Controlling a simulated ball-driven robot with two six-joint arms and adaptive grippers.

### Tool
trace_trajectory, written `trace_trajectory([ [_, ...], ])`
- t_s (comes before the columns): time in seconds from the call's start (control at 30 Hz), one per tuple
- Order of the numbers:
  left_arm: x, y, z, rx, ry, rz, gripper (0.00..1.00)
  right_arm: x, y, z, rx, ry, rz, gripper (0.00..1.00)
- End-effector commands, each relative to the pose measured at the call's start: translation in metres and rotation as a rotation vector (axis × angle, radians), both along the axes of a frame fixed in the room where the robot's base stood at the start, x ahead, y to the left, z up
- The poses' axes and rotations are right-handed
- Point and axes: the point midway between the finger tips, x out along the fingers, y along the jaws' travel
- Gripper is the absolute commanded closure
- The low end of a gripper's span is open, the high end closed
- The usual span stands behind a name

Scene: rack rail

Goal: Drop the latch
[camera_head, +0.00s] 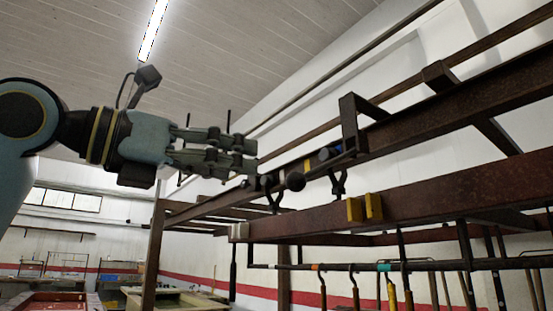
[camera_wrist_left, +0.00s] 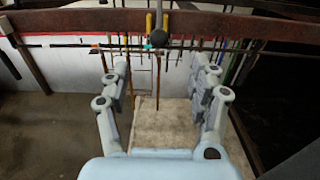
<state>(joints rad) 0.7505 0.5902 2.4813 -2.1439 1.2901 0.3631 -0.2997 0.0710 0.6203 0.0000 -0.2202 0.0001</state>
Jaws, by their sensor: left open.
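A dark latch lever (camera_head: 322,166) with a round black knob (camera_head: 295,181) sticks out from a bracket on the upper rusty beam. It lies near level, above two yellow blocks (camera_head: 364,208) on the lower beam. The knob also shows in the left wrist view (camera_wrist_left: 159,22), top middle, in front of the yellow blocks. My left gripper (camera_head: 253,155) is open and empty, left of the knob and slightly higher in the head view. In the left wrist view its fingers (camera_wrist_left: 161,66) are wide apart, with the knob above the gap between them. My right gripper is not in view.
The lower rusty beam (camera_head: 440,195) crosses the right half. Below it runs a thin rail (camera_head: 450,265) with coloured bands and several hanging tools. Steel posts hold the rack. Free air surrounds my left gripper on its left side.

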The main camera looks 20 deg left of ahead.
Motion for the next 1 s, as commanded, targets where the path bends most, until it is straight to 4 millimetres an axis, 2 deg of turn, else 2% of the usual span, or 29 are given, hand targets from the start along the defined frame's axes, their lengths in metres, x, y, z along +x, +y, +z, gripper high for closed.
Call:
trace_trajectory([
  [0.03, 0.006, -0.006, 0.005, -0.010, 0.004, -0.007, 0.38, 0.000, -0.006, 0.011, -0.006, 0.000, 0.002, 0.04],
  [0.13, 0.017, -0.016, 0.004, -0.010, 0.009, -0.007, 0.38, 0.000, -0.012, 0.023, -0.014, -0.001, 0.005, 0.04],
  [0.4, 0.053, -0.044, 0.000, -0.008, 0.008, -0.006, 0.38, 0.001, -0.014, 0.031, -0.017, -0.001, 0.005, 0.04],
  [0.6, 0.074, -0.059, -0.002, -0.002, 0.005, -0.002, 0.38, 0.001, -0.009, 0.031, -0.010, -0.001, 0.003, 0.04],
  [0.8, 0.083, -0.065, -0.002, -0.001, 0.004, -0.001, 0.38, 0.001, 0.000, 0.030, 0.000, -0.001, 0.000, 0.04],
  [1.0, 0.084, -0.066, -0.001, 0.000, 0.004, 0.000, 0.38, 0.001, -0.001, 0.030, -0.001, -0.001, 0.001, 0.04],
])
